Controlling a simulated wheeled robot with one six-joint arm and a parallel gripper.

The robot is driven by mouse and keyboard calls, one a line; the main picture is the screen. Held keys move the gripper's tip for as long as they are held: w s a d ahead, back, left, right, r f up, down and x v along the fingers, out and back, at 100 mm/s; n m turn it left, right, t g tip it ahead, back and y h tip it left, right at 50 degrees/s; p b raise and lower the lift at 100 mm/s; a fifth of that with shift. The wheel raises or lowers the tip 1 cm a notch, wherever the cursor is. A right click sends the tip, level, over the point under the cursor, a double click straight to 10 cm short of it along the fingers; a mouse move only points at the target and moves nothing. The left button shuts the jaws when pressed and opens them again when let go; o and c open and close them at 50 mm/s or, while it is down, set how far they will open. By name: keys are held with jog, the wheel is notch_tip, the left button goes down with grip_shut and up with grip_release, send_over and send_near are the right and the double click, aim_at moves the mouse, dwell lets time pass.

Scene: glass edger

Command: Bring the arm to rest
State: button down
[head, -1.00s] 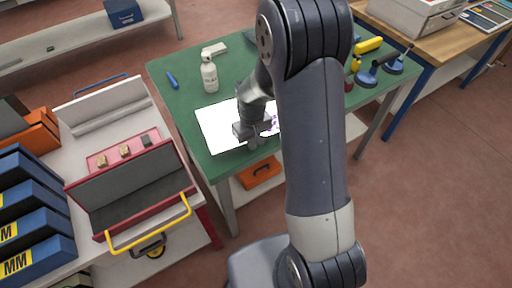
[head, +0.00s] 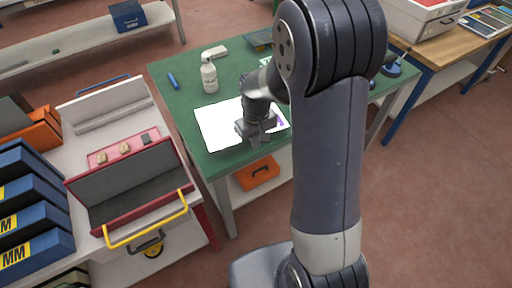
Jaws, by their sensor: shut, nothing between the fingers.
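My arm rises from the bottom right of the head view, bends at the top, and comes down over the green table (head: 185,105). My gripper (head: 258,138) points down above the near edge of a bright white sheet (head: 215,125) on that table. The gripper is shut with nothing in it. Its fingertips are small in this view, and I cannot tell how high they are above the table. My arm hides part of the table's right side.
On the green table stand a white bottle (head: 209,75) and a blue marker-like item (head: 173,80). At left are a red tray with a yellow handle (head: 148,220) and blue boxes (head: 35,225). A wooden bench (head: 483,38) is at upper right. Open floor (head: 435,190) lies at right.

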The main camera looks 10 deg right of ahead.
notch_tip(320, 180, up, 6)
jog(key=shift+s+f, duration=0.1)
jog(key=shift+f, duration=0.1)
dwell(0.3)
